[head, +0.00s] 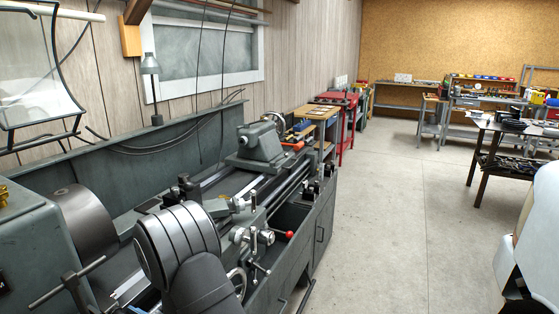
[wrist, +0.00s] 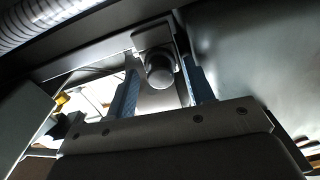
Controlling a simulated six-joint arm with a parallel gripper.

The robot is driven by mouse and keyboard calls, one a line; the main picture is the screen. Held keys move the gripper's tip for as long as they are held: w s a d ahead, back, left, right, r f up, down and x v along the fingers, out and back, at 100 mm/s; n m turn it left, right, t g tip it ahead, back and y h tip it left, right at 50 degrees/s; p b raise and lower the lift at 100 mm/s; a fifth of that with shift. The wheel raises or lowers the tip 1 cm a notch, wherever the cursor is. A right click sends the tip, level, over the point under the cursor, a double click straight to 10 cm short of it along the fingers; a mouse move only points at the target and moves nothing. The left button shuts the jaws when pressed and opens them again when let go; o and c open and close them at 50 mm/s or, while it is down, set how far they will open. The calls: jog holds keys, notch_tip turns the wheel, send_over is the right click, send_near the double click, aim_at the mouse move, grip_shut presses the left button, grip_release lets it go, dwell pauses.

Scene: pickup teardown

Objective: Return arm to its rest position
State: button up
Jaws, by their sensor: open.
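My gripper (wrist: 162,80) shows in the wrist view as two blue-faced fingers standing apart. It is open. A dark metal part with a round end (wrist: 160,70) appears between the fingers; I cannot tell whether it lies between them or beyond them, and no finger visibly closes on it. In the head view a dark grey, banded rounded part of my arm (head: 178,245) rises in the foreground, in front of the lathe (head: 255,150). My gripper cannot be made out in the head view.
The lathe's chuck (head: 82,220), its red-knobbed lever (head: 289,234) and a lamp (head: 151,85) stand close around my arm. A ribbed metal cylinder (wrist: 45,22) is near in the wrist view. The concrete floor (head: 400,210) to the right is clear; a dark table (head: 500,145) stands beyond.

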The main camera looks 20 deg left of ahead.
jog(key=shift+w+n, duration=0.1)
jog(key=shift+n, duration=3.6)
jog(key=shift+m, duration=5.2)
